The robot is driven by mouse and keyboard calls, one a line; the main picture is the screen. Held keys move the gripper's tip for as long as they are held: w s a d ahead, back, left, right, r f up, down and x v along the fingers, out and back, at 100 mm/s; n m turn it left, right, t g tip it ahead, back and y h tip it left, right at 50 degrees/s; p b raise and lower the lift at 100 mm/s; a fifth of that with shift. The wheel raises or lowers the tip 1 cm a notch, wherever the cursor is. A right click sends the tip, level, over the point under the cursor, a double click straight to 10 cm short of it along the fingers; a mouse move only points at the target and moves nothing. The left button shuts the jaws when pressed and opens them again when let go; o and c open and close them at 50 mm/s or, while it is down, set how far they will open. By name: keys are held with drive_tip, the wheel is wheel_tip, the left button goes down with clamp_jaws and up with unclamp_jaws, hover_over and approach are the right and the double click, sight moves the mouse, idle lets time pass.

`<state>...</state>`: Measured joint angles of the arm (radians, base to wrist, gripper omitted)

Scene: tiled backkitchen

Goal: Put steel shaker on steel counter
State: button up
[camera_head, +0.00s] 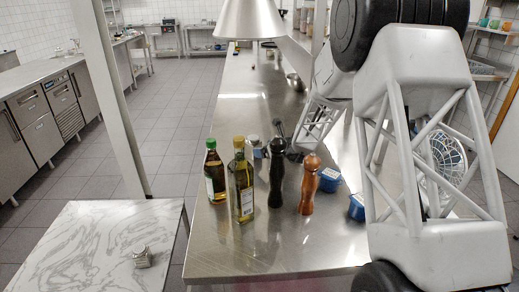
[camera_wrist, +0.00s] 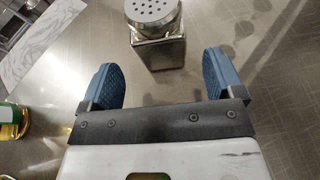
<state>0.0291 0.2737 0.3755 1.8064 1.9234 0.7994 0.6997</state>
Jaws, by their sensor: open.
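A steel shaker (camera_wrist: 153,12) with a perforated round lid and a square body shows at the top middle of the wrist view. It appears upright on the steel counter (camera_wrist: 160,85), which also runs through the middle of the head view (camera_head: 215,250). My gripper (camera_wrist: 160,64) is open, with one blue-grey finger to each side and nothing gripped between them. The shaker is ahead of the fingers, with gaps on both sides. In the head view a small silver-topped item (camera_head: 252,139), probably this shaker, is partly hidden behind the oil bottles.
Two oil bottles (camera_head: 244,190) (camera_head: 214,172), a black mill (camera_head: 276,175) and a brown mill (camera_head: 309,185) stand near the counter's front. Blue containers (camera_head: 328,180) are to their right. A lamp (camera_head: 248,20) hangs above.

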drive_tip(key=shift+v, duration=3.2)
drive_tip(key=shift+s+d+r+n, duration=0.2)
drive_tip(key=shift+s+r+n, duration=0.1)
drive_tip(key=shift+s+r, duration=0.1)
drive_tip(key=s+d+r+n+g+h, duration=0.2)
drive_tip(key=s+d+r+n, duration=0.25)
drive_tip(key=s, duration=0.25)
drive_tip(key=s+d+r+n+g+h, duration=0.1)
drive_tip(key=s+d+r+n+h, duration=0.2)
drive_tip(key=s+d+n, duration=0.4)
drive_tip(key=s+d+r+n+g+h, duration=0.25)
drive_tip(key=s+d+n, duration=0.2)
drive_tip(key=s, duration=0.35)
drive_tip(key=s+a+r+n, duration=0.1)
drive_tip(key=s+a+n, duration=0.2)
drive_tip(key=s, duration=0.7)
drive_tip(key=s+a+r+n+g+h, duration=0.1)
drive_tip(key=s+a+n, duration=0.2)
drive_tip(key=s, duration=0.8)
drive_tip(key=s+a+r+n+h, duration=0.1)
drive_tip(key=s+a+n, duration=0.3)
drive_tip(key=s, duration=0.6)
drive_tip(key=shift+s+a+r, duration=0.4)
drive_tip(key=shift+a, duration=0.05)
